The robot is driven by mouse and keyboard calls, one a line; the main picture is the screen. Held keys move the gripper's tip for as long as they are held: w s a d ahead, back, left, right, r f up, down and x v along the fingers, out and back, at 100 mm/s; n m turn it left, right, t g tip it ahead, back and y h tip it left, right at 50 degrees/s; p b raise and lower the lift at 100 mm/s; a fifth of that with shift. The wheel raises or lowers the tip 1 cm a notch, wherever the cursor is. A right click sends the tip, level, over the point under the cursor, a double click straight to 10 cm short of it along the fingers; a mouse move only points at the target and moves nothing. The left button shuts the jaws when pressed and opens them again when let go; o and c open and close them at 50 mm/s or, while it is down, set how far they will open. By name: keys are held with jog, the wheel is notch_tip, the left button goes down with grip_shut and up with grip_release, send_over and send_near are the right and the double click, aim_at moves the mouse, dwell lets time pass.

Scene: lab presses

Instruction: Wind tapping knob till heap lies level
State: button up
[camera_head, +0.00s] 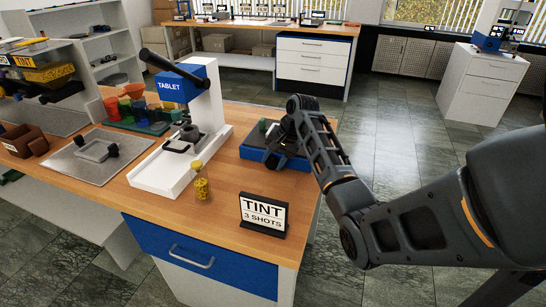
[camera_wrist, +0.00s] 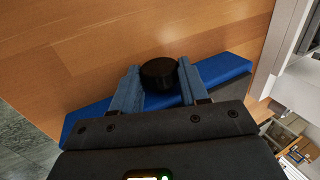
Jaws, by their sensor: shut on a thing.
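A low blue tapping device (camera_head: 252,154) stands on the wooden bench at its right end, and its blue body (camera_wrist: 228,69) also runs across the wrist view. My gripper (camera_wrist: 158,84) has its two blue fingers on either side of a round black knob (camera_wrist: 159,72) and is shut on it. In the head view my gripper (camera_head: 276,158) is over the device and covers much of it. A small dark green part (camera_head: 263,125) shows on the device's far side. The heap cannot be made out in either view.
A tablet press (camera_head: 182,84) with a white base stands left of the device. Bare wood (camera_wrist: 105,50) lies beyond the knob in the wrist view.

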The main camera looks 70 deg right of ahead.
dwell(0.3)
jog(key=o, duration=1)
jog(key=shift+o, duration=0.2)
jog(key=v, duration=0.7)
jog(key=shift+s+r+b, duration=0.2)
jog(key=shift+r+b, duration=0.2)
